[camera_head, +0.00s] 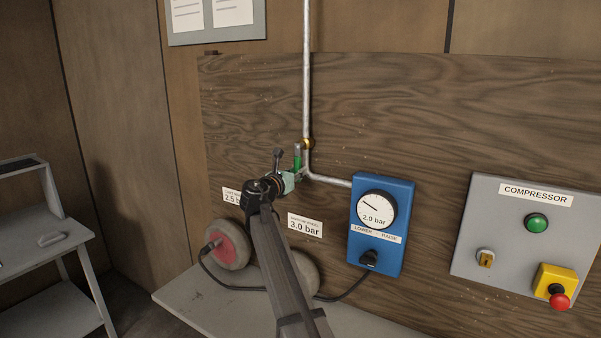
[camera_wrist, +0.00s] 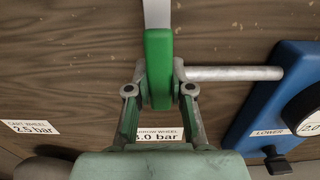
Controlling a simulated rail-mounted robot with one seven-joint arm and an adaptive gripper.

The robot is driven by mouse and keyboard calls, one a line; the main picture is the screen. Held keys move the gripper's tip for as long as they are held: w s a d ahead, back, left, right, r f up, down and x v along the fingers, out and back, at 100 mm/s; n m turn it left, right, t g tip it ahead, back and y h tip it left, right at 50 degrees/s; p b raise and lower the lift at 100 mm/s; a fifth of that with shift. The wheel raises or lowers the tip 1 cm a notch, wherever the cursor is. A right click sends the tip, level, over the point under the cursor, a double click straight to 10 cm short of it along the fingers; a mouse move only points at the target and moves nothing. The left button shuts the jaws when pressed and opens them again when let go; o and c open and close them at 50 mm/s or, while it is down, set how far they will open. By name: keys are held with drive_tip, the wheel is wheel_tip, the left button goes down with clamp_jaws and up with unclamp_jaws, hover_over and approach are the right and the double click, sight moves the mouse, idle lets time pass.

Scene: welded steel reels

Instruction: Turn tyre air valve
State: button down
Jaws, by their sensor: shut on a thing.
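The valve's green lever handle (camera_head: 297,157) stands upright just left of the bend in the grey air pipe (camera_head: 306,80). In the wrist view the green handle (camera_wrist: 158,65) hangs between my two fingers, with a pale metal strip above it. My gripper (camera_head: 290,181) is shut on the handle, and its fingertips (camera_wrist: 160,90) sit on either side of the green grip. A blue gauge box (camera_head: 397,240) to the right has a dial (camera_head: 376,209) marked 2.0 bar and a black knob (camera_head: 369,258) under a LOWER/RAISE label.
A grey COMPRESSOR panel (camera_head: 500,245) with a green button and a red stop button is at the right. Labels read 2.5 bar and 3.0 bar (camera_head: 305,226). A black hose runs to the wheels.

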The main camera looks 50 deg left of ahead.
drive_tip(key=c, duration=1)
unclamp_jaws()
drive_tip(key=shift+w+d, duration=0.1)
drive_tip(key=v, duration=1.2)
drive_tip(key=shift+r, duration=0.1)
